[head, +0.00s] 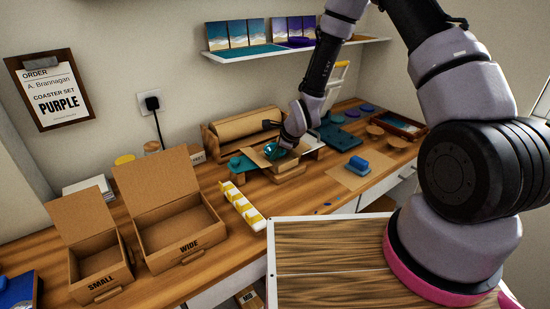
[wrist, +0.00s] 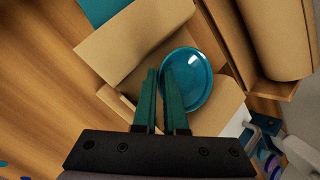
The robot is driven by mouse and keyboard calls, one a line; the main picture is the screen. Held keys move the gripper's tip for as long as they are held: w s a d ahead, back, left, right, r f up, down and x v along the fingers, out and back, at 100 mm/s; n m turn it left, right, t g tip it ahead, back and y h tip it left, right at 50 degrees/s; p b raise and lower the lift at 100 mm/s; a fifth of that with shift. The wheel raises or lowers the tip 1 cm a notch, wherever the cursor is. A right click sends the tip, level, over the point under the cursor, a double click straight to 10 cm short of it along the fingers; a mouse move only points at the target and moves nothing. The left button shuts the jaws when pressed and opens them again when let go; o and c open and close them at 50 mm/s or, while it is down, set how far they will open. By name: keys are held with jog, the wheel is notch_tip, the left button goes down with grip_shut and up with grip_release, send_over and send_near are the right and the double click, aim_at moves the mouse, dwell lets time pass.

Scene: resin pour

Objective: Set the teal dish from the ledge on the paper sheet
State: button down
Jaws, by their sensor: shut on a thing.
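The teal dish (wrist: 195,85) is round, shallow and glossy. It also shows in the head view (head: 275,152), partly covered by my gripper. My gripper (wrist: 160,75) is shut on the dish's near-left rim, with one dark green finger on each side of it.
A brown paper roll (head: 245,125) in a wooden holder stands behind the dish. A white-and-yellow strip (head: 242,208) and open cardboard boxes (head: 180,230) are to the left. A wall shelf (head: 290,50) holds coloured panels. A tray (head: 400,125) stands at the right.

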jog(key=shift+f, duration=0.85)
jog(key=c, duration=1)
grip_release()
